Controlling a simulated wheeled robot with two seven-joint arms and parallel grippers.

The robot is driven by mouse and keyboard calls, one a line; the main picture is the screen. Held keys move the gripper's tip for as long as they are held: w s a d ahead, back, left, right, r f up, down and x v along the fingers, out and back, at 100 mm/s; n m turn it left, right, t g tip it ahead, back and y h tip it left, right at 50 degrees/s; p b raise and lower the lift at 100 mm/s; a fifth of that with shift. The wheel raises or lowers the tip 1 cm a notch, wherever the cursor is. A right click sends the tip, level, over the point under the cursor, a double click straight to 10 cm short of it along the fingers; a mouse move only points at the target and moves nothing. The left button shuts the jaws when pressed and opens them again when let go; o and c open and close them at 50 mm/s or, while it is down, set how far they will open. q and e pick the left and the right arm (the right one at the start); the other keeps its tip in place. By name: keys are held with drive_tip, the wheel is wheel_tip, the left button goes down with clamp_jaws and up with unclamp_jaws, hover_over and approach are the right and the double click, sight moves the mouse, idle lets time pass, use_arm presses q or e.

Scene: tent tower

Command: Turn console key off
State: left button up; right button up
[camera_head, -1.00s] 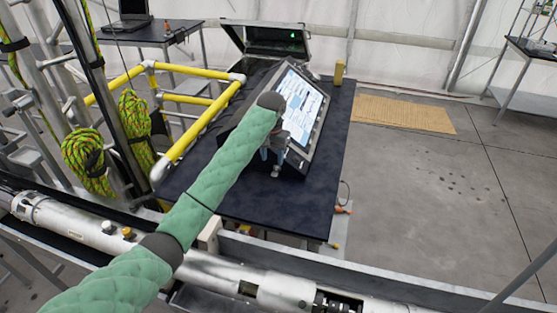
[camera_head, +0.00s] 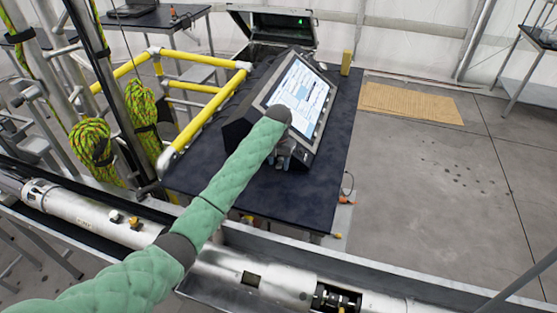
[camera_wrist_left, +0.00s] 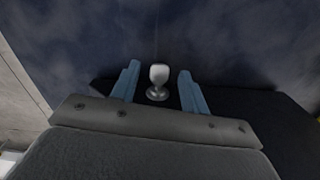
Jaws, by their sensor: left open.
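The console (camera_head: 240,128) is a dark sloped box with a lit screen (camera_head: 301,92), standing on a dark-topped table (camera_head: 265,195). My left arm reaches across to the console's front lower edge. My left gripper (camera_head: 283,155) is there, partly hidden behind the arm's end. In the left wrist view my left gripper (camera_wrist_left: 158,72) is open, with two blue fingers apart. The key (camera_wrist_left: 158,76), a small pale rounded knob on a round metal base, stands between the fingers with a gap on each side. In the head view the key is too small to tell. My right gripper is not in view.
A yellow railing (camera_head: 205,112) runs along the console's left. An open black case (camera_head: 275,35) is behind it, and a yellow block (camera_head: 346,62) stands at the table's far corner. A large metal tube (camera_head: 90,215) lies in front. The floor at right is mostly clear.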

use_arm(q)
drive_tip(key=shift+c, duration=0.5)
drive_tip(key=shift+w+f, duration=0.1)
clamp_jaws()
drive_tip(key=shift+a+h, duration=0.15)
drive_tip(key=shift+h, duration=0.55)
drive_tip(key=shift+o, duration=0.5)
unclamp_jaws()
